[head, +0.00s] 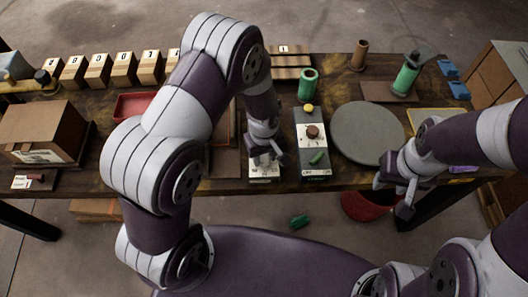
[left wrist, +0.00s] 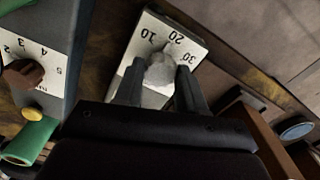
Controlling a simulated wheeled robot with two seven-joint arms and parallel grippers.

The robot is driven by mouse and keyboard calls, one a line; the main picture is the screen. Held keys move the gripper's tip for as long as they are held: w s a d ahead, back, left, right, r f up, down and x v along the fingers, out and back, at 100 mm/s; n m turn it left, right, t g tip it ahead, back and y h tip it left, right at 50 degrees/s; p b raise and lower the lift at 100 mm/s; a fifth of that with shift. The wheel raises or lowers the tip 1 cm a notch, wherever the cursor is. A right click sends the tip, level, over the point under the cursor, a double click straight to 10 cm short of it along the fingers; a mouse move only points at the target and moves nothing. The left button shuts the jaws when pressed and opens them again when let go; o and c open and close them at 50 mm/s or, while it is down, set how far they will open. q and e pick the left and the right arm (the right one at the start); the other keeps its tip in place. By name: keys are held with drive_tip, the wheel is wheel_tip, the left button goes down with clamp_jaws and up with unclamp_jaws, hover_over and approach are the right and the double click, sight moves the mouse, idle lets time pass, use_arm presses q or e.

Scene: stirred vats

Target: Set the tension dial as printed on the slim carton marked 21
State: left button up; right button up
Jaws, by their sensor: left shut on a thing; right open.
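My left gripper (head: 265,158) is shut on a grey dial knob (left wrist: 160,70). The knob stands on a white dial plate (left wrist: 150,28) marked 10, 20 and 30; the plate also shows at the table's front in the head view (head: 264,173). The fingers hide part of the knob, and I cannot read its setting. My right gripper (head: 396,197) is open and empty by the table's front edge at right. I cannot make out a carton marked 21; labels in the head view are too small to read.
Close to the right of the plate is a control box (head: 313,145) with a brown knob (left wrist: 22,74), yellow button and green lever. A round grey disc (head: 368,133) lies beyond it. A cardboard box (head: 40,128) stands at left; several labelled wooden blocks (head: 98,70) line the back.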

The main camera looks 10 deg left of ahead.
sight(264, 158)
use_arm(q)
drive_tip(key=n+p, duration=0.1)
drive_tip(key=n, duration=0.3)
drive_tip(key=shift+w+r+n, duration=0.1)
drive_tip(key=shift+n, duration=0.2)
drive_tip(key=shift+n+p, duration=0.5)
drive_tip(key=shift+n, duration=1.3)
drive_tip(key=o, duration=1.1)
drive_tip(key=shift+c, duration=0.2)
wheel_tip(264, 158, up, 13)
drive_tip(key=shift+f, duration=0.2)
